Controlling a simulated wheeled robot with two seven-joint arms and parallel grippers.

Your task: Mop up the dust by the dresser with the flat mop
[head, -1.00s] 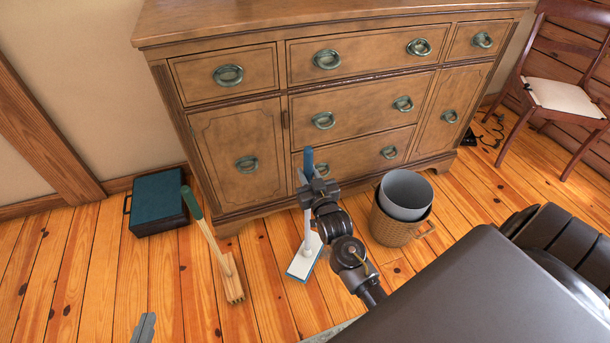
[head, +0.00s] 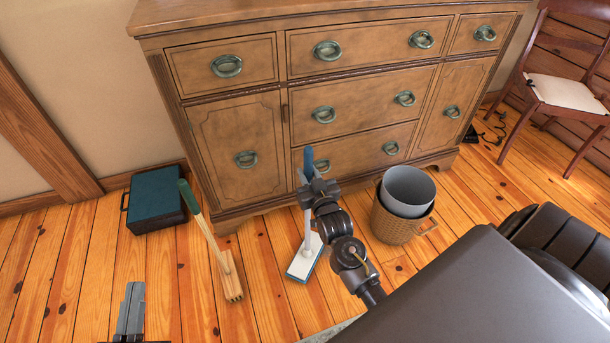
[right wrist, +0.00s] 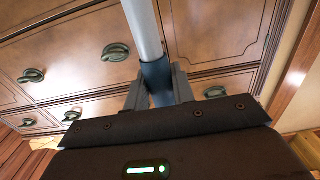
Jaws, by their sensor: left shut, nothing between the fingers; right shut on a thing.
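The flat mop stands upright in front of the dresser (head: 240,150); its white and blue head (head: 303,262) rests on the floor. Its handle has a blue top (head: 308,160). My right gripper (head: 306,181) is shut on the mop handle near the top. In the right wrist view the grey pole (right wrist: 143,28) and its dark blue grip (right wrist: 158,82) run between the fingers. My left gripper (head: 134,292) is shut and empty, low at the left, in front of the brush and apart from it. I cannot make out any dust on the floor.
A wooden brush with a green handle (head: 205,228) stands left of the mop. A teal case (head: 155,200) sits by the wall. A wicker basket (head: 393,228) holding a grey bucket (head: 407,188) stands right of the mop. A chair (head: 565,95) is at far right.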

